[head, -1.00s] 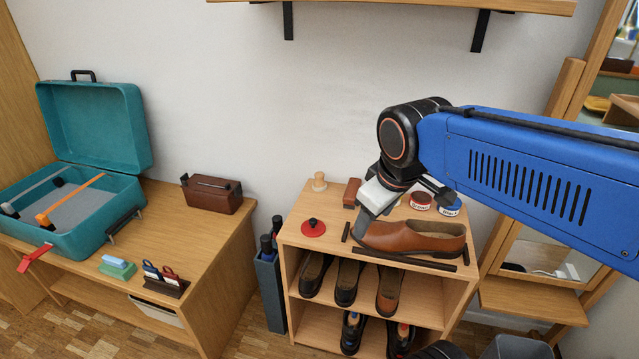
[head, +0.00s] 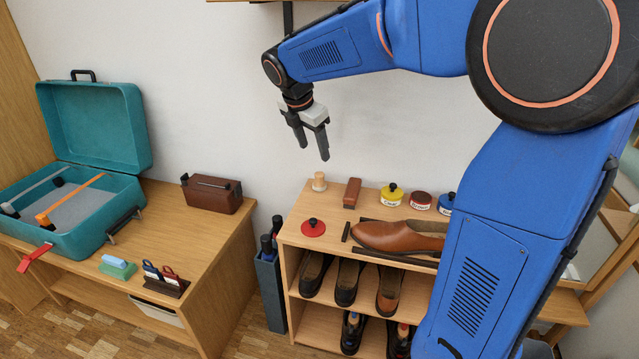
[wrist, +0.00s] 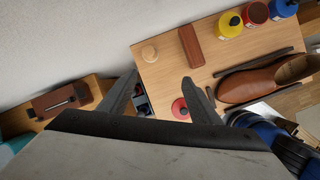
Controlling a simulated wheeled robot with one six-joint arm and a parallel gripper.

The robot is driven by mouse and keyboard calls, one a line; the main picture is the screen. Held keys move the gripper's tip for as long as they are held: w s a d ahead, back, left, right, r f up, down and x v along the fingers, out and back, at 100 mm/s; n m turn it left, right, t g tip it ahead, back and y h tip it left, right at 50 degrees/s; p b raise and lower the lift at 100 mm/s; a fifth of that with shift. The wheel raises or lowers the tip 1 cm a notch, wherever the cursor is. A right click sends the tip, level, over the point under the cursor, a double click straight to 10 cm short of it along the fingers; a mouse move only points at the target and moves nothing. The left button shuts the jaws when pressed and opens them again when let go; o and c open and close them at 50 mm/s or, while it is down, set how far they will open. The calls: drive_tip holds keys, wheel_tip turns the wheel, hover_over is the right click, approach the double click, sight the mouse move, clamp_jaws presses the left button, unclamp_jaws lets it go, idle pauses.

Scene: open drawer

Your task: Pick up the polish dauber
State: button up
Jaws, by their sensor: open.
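The polish dauber, which I take to be the small pale wooden piece with a round knob (head: 319,181), stands upright at the back left of the shoe rack's top. In the wrist view its round top (wrist: 149,53) shows beyond my fingertips, roughly between them. My gripper (head: 313,151) is open and empty, pointing down in the air above the dauber and apart from it. In the wrist view my gripper (wrist: 160,80) has its two fingers spread, with nothing between them.
A brown block or brush (head: 352,192) stands just right of the dauber. A red lid with a black knob (head: 313,228) lies in front. A brown shoe (head: 400,237) and polish tins (head: 391,195) are further right. The wall (head: 220,90) is close behind.

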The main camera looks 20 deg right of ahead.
drive_tip(key=w+a+n, duration=0.1)
drive_tip(key=w+n, duration=0.1)
drive_tip(key=w, duration=0.1)
approach(318, 174)
drive_tip(key=x, duration=0.6)
drive_tip(key=shift+s+a+f, duration=0.1)
drive_tip(key=shift+a+f, duration=0.05)
drive_tip(key=shift+f, duration=0.3)
drive_tip(key=shift+h, duration=0.3)
drive_tip(key=shift+x, duration=2.65)
drive_tip(key=c, duration=1.1)
